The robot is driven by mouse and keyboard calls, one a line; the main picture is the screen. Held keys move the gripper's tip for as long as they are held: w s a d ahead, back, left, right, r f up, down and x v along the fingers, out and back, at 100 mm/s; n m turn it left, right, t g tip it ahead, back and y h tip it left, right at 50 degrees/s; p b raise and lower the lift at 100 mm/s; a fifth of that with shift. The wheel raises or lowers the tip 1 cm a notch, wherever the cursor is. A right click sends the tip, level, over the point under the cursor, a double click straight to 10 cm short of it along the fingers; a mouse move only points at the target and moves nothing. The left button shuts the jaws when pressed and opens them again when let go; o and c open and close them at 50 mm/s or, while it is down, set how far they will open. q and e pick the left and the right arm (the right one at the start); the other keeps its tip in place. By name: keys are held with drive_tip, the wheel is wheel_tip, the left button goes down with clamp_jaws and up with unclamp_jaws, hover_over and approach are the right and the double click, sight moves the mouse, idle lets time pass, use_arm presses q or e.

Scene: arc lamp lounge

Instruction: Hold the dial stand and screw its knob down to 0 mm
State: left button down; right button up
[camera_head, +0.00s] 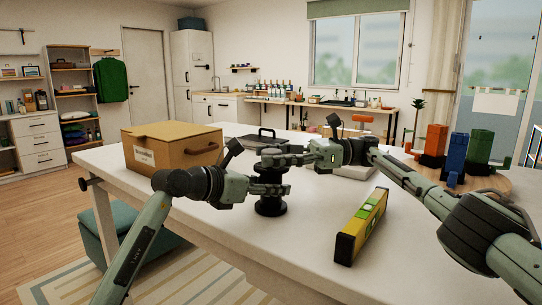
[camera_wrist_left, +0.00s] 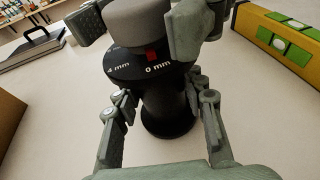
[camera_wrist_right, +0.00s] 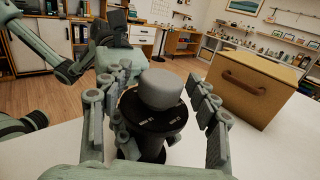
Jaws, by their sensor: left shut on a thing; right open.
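The black dial stand (camera_head: 270,207) stands upright on the white table. Its round grey knob (camera_wrist_left: 140,22) sits on top and also shows in the right wrist view (camera_wrist_right: 160,90). In the left wrist view, a red mark on the knob is at the 0 mm label, with 4 mm to its left. My left gripper (camera_head: 280,189) is shut on the stand's body below the dial. My right gripper (camera_wrist_right: 158,105) is open, its fingers on either side of the knob with gaps; it also shows in the head view (camera_head: 272,158). The knob is mostly hidden in the head view.
A cardboard box (camera_head: 170,148) with a brown handle stands at the left. A yellow level (camera_head: 362,225) lies right of the stand. Red, blue and green objects stand on a round wooden board (camera_head: 490,186) at the right. The table's front is clear.

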sight(271, 150)
use_arm(q)
drive_tip(key=shift+f, duration=0.15)
use_arm(e)
wheel_tip(271, 150, up, 10)
use_arm(q)
drive_tip(key=shift+r, duration=0.2)
drive_tip(key=shift+w, duration=0.1)
idle(0.4)
drive_tip(key=c, duration=0.8)
unclamp_jaws()
drive_tip(key=v, duration=1.2)
drive_tip(key=shift+a, duration=0.1)
